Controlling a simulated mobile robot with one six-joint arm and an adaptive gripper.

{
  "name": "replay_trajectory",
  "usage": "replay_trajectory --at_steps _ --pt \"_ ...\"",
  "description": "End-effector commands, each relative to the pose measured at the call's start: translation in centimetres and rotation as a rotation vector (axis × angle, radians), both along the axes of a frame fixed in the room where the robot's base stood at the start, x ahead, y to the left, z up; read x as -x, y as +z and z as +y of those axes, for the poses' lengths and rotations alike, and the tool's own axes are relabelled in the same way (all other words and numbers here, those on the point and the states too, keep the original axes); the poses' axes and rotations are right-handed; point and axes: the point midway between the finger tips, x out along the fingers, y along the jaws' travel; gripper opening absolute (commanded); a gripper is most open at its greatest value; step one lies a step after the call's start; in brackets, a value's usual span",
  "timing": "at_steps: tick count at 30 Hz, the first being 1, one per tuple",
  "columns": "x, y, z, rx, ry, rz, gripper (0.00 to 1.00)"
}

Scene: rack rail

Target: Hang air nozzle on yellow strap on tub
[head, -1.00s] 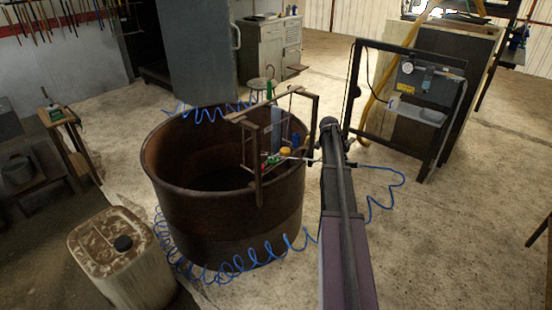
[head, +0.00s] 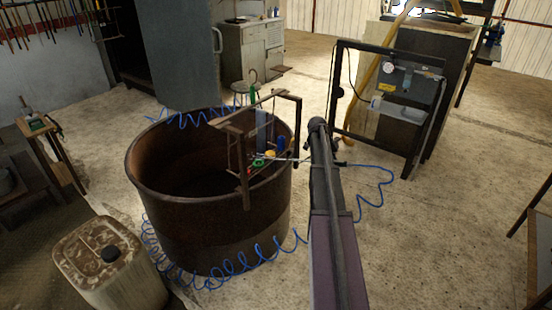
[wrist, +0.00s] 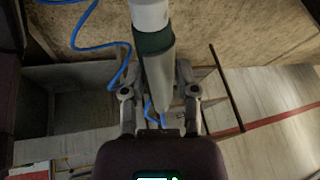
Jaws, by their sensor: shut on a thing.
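In the wrist view my gripper (wrist: 160,80) is shut on a long rounded piece, the air nozzle (wrist: 154,46), white and dark green at the top and grey below. A blue hose (wrist: 122,70) shows beside it. In the head view my arm hides most of the gripper. The rusty brown tub (head: 210,235) stands left of my arm, with a wooden frame (head: 243,185) at its right rim. Small green, yellow and blue items sit at this frame. A small yellow spot (head: 270,154) is among them; I cannot tell whether it is the strap.
A dirty white canister (head: 125,275) stands front left. A grey cabinet (head: 180,50) is behind the tub. The floor at right is mostly clear.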

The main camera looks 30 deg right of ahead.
Motion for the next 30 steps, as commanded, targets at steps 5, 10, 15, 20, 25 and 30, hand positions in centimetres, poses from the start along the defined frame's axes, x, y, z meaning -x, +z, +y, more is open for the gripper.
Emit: replay_trajectory --at_steps 5,10,15,20,25,30 --pt "0.0 1.1 0.0 0.001 0.0 0.001 0.0" --pt "0.0 3.1 0.0 0.001 0.0 0.001 0.0" --pt "0.0 5.8 0.0 0.001 0.0 0.001 0.0" --pt "0.0 8.6 0.0 0.001 0.0 0.001 0.0" --pt "0.0 11.4 0.0 0.001 0.0 0.001 0.0" --pt "0.0 14.3 0.0 0.001 0.0 0.001 0.0"
